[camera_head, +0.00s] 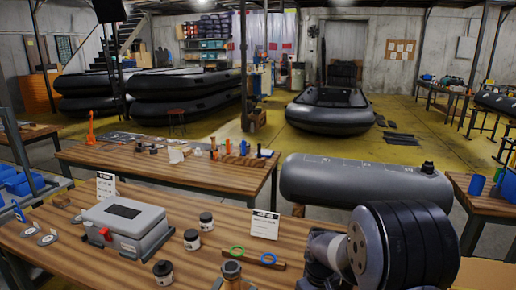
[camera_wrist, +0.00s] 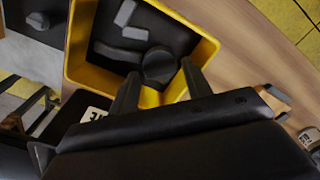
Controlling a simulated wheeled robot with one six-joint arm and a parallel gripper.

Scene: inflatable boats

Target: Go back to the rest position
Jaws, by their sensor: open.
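My gripper (camera_wrist: 160,74) shows in the wrist view with its two dark fingers apart. It is over the near edge of a yellow bin (camera_wrist: 205,50) with a dark inside. A dark round piece (camera_wrist: 159,62) lies in the bin, seen between the fingertips; I see no grip on it. Grey pieces (camera_wrist: 126,13) lie further in the bin. In the head view my arm fills the lower right, and the gripper itself is hidden there.
The wooden workbench (camera_head: 90,250) carries a grey case (camera_head: 125,222), several dark jars (camera_head: 192,239), a green ring (camera_head: 237,252), a blue ring (camera_head: 268,258) and small signs (camera_head: 265,225). A grey inflatable tube (camera_head: 350,182) lies behind my arm.

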